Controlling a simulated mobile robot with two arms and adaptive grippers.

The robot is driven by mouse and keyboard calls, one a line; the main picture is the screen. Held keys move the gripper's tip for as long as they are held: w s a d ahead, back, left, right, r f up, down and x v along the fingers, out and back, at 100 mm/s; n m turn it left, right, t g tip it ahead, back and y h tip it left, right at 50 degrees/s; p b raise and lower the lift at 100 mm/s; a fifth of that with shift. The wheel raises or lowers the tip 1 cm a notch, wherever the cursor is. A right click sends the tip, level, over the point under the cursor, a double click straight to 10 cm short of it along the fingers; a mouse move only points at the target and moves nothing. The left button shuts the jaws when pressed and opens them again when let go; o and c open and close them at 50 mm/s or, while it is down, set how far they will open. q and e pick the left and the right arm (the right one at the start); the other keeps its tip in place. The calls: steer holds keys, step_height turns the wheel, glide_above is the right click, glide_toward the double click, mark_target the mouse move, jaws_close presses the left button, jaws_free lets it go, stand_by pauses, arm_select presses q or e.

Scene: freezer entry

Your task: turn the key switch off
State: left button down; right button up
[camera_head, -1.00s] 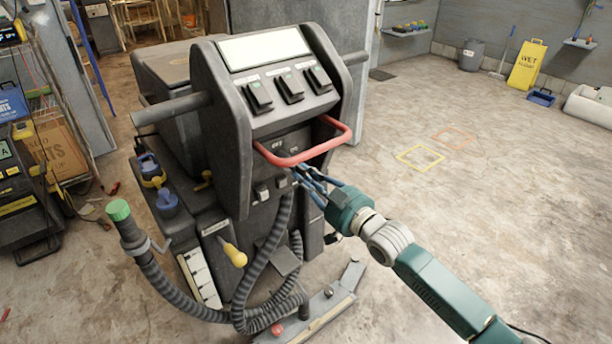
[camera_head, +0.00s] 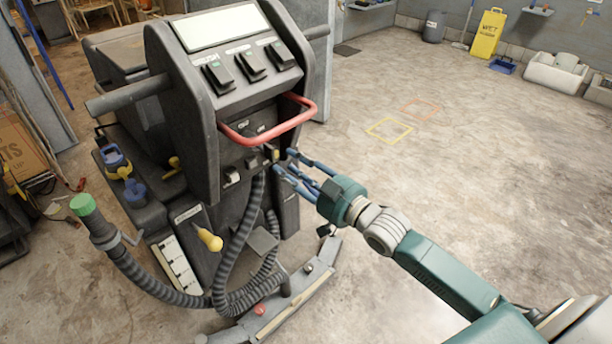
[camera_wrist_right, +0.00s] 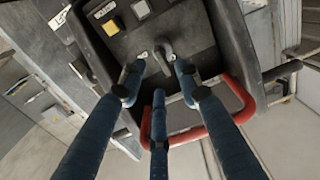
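The floor machine's dark front panel (camera_head: 262,150) carries small switches below the red handle (camera_head: 270,135). In the right wrist view, a grey key-like knob (camera_wrist_right: 166,47) sits on the panel, just ahead of my fingertips; its exact setting is unclear. A yellow square button (camera_wrist_right: 111,28) and a pale square switch (camera_wrist_right: 140,9) are near it. My right gripper (camera_head: 286,166) is open, its three blue fingers spread, at the panel's right side. It also shows in the right wrist view (camera_wrist_right: 160,74), with nothing held. Contact with the knob cannot be told. My left gripper is out of view.
The red handle loops out close above my right fingers. A ribbed hose with a green end (camera_head: 82,204) hangs in front of the machine. The floor right of the machine is open.

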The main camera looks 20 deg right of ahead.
steer(key=v, duration=0.6)
stand_by(0.3)
